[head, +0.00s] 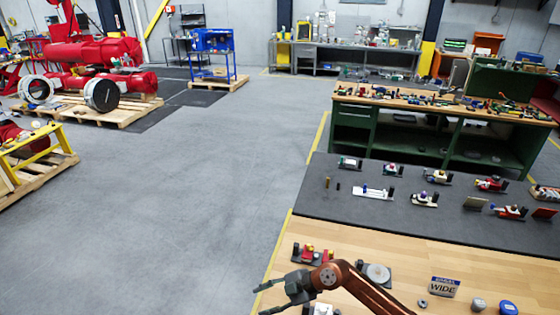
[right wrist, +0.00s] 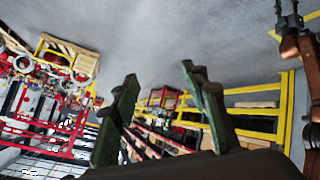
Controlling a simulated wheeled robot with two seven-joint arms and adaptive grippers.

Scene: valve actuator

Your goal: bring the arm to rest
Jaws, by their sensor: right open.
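My right gripper (head: 263,299) is in the lower middle of the head view, at the end of a brown arm that comes in from the bottom right. It hangs over the left edge of the wooden table (head: 350,240) and points left. In the right wrist view the two green fingers of my right gripper (right wrist: 158,72) stand wide apart with nothing between them. It is open and empty. My left gripper does not show in the head view. A brown arm link of mine shows at the right edge of the right wrist view.
A red-and-black part (head: 312,254) and a round grey part (head: 377,273) lie close to my right arm. A WIDE box (head: 444,286) and a blue item (head: 508,307) lie farther right. Several valve parts stand on the dark mat (head: 400,218). The floor (head: 220,170) to the left is clear.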

